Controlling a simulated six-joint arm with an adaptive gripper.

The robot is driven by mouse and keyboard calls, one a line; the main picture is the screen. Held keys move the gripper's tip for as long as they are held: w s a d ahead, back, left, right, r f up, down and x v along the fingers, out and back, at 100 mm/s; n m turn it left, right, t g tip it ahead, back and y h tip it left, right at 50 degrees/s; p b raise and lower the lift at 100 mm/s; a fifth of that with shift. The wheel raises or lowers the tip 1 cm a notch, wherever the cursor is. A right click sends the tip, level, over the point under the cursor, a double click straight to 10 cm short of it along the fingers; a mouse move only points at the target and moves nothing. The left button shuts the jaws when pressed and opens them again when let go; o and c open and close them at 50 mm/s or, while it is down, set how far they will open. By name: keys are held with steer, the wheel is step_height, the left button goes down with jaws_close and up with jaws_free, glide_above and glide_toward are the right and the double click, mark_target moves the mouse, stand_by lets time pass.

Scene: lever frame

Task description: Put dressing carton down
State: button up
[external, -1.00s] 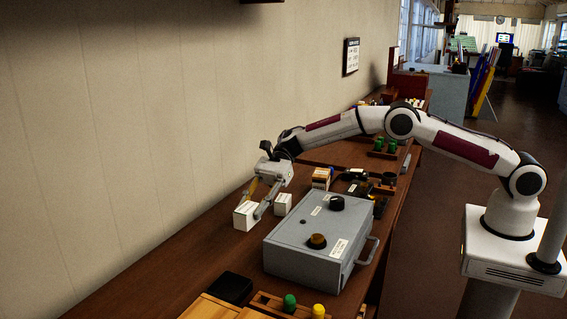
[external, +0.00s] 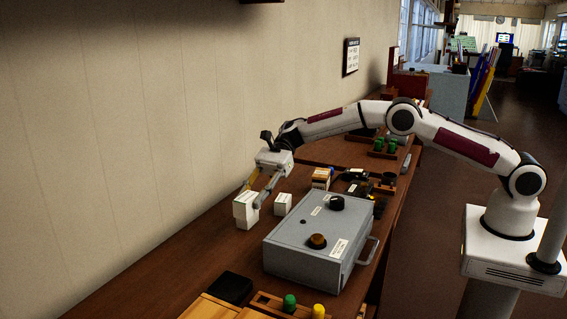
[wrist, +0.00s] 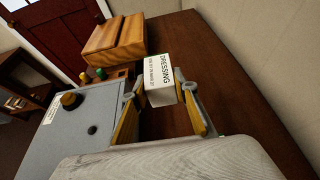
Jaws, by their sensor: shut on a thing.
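The dressing carton (external: 245,214) is a small white box near the wall side of the brown table, left of the grey case. In the wrist view the carton (wrist: 160,78) shows its "DRESSING" label facing the camera. My gripper (external: 254,196) is shut on it, with one finger on either side; in the wrist view the fingertips of my gripper (wrist: 159,92) flank the carton. From these views I cannot tell whether the carton's underside touches the table.
A second white carton (external: 283,204) stands just right of the held one. The grey case (external: 310,250) with dark knobs lies nearby. A black tray (external: 229,289) and wooden box (wrist: 115,40) are at the near end. Table between carton and tray is clear.

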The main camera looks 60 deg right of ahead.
steer(key=w+d+r+m+t+h, duration=0.2)
steer(key=w+d+r+m+t, duration=0.35)
steer(key=w+d+r, duration=0.2)
steer(key=w+d+f+m+t+h, duration=0.2)
steer(key=d+f+m+t+h, duration=0.1)
steer(key=d, duration=0.5)
steer(key=w+d+f+m+t+h, duration=0.3)
steer(key=d+f+m+t, duration=0.1)
steer(key=d, duration=0.4)
steer(key=shift+w+f+m, duration=0.15)
steer(key=shift+f+m, duration=0.3)
steer(key=shift+f, duration=0.5)
steer(key=shift+f, duration=3.15)
steer(key=shift+f, duration=1.9)
